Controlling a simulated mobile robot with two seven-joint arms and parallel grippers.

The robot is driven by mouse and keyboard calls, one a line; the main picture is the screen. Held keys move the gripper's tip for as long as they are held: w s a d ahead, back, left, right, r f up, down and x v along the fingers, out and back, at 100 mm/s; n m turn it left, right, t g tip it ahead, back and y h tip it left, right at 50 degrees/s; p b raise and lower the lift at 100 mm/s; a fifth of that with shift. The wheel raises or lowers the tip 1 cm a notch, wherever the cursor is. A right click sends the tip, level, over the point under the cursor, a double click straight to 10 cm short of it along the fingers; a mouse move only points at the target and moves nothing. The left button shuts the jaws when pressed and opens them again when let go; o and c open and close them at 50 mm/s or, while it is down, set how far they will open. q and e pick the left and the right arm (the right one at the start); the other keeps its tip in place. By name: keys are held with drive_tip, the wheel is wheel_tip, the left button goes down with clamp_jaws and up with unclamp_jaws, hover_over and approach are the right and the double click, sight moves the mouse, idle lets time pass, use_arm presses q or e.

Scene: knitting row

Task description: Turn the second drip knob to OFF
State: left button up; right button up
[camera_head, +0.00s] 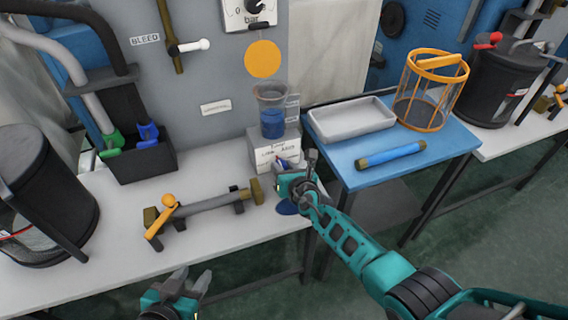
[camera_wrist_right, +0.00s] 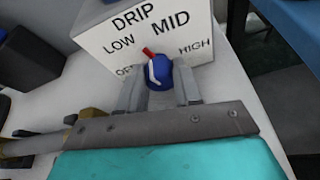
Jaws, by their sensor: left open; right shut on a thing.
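A white box labelled DRIP (camera_wrist_right: 112,38) fills the top of the right wrist view, with OFF, LOW, MID and HIGH marked on it. Its blue knob (camera_wrist_right: 158,74) has a red pointer aimed up and slightly left, between LOW and MID. My right gripper (camera_wrist_right: 158,90) is shut on this knob, one finger on each side. In the head view the box (camera_head: 262,154) stands on the white bench, and my right gripper (camera_head: 291,172) partly hides its front. My left gripper (camera_head: 183,286) is open and empty at the bottom, in front of the bench. No other drip knob is clear.
A cup of blue liquid (camera_head: 272,122) sits above the box. A pipe with an orange-handled valve (camera_head: 168,201) lies left on the bench. The blue table (camera_head: 437,150) at right holds a grey tray (camera_head: 350,121), a wire basket (camera_head: 428,90) and a blue cylinder (camera_head: 390,155).

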use_arm(q)
drive_tip(key=shift+a, duration=0.15)
idle(0.3)
use_arm(e)
drive_tip(key=o, duration=1)
drive_tip(key=shift+o, duration=0.2)
